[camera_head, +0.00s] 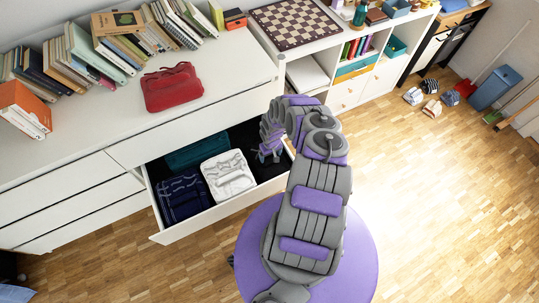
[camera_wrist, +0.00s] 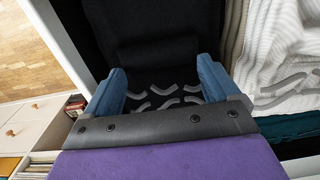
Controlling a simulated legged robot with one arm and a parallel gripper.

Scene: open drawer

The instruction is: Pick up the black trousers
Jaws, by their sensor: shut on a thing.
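The black trousers (camera_wrist: 155,48) lie folded in the open drawer (camera_head: 205,220), at its right end. In the head view they are dark and partly covered by my arm. My gripper (camera_head: 268,157) reaches down into the drawer there. In the wrist view its two blue fingers stand on either side of the black cloth, and my gripper (camera_wrist: 162,88) is shut on the trousers. How deep the grip goes is hidden.
White folded clothing (camera_head: 228,175) lies left of the gripper, with dark blue jeans (camera_head: 183,197) and a teal garment (camera_head: 197,150) beyond.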

